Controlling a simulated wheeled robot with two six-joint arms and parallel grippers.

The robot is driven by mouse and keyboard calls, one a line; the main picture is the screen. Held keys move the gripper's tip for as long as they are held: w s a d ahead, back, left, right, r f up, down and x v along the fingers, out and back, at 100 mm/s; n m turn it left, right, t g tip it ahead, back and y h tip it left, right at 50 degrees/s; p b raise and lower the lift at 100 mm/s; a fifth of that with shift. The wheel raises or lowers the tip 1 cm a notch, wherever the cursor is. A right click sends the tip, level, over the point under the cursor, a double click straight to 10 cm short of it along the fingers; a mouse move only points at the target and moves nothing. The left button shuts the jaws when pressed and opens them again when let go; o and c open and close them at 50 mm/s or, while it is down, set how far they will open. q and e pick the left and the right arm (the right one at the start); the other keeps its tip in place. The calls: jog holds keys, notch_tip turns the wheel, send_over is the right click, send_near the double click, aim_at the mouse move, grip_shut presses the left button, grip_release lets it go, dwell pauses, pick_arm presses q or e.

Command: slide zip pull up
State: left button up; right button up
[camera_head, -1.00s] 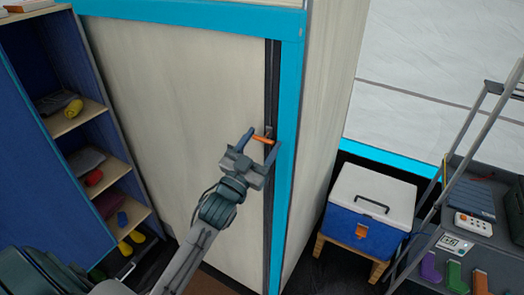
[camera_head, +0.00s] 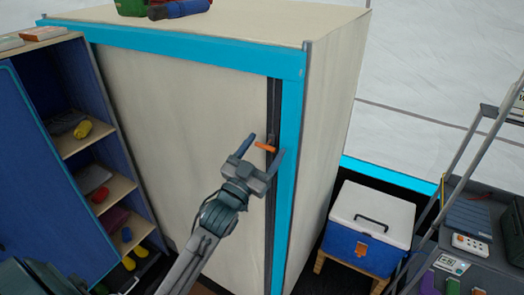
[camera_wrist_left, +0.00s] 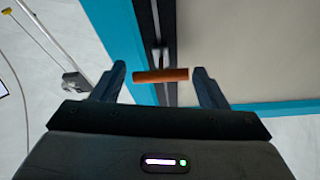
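The zip pull (camera_head: 265,147) is a small orange bar on the dark vertical zip strip (camera_head: 274,95) at the right edge of the pale front panel (camera_head: 180,140). My left gripper (camera_head: 264,149) comes up from below, one finger on each side of the pull. In the left wrist view, the orange pull (camera_wrist_left: 160,75) lies crosswise between the spread fingertips of my left gripper (camera_wrist_left: 158,82). A small gap shows at its left end; its right end is very close to the other fingertip. Whether it touches there is unclear. My right gripper is not in view.
A blue frame (camera_head: 190,47) edges the panel. Goods lie on top of the pale enclosure. An open shelf unit (camera_head: 110,190) stands at left. A blue and white cooler (camera_head: 365,235) and a grey rack (camera_head: 480,255) stand at right.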

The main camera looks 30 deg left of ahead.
pick_arm(q)
jog(key=shift+o, duration=0.3)
jog(key=shift+d, duration=0.25)
jog(key=d+b+v, duration=0.1)
jog(key=b+v, duration=0.7)
jog(key=v, duration=0.2)
jog(key=shift+s+a+b, duration=0.3)
jog(key=shift+s+a, duration=0.15)
jog(key=shift+a, duration=0.05)
jog(key=shift+f, duration=0.1)
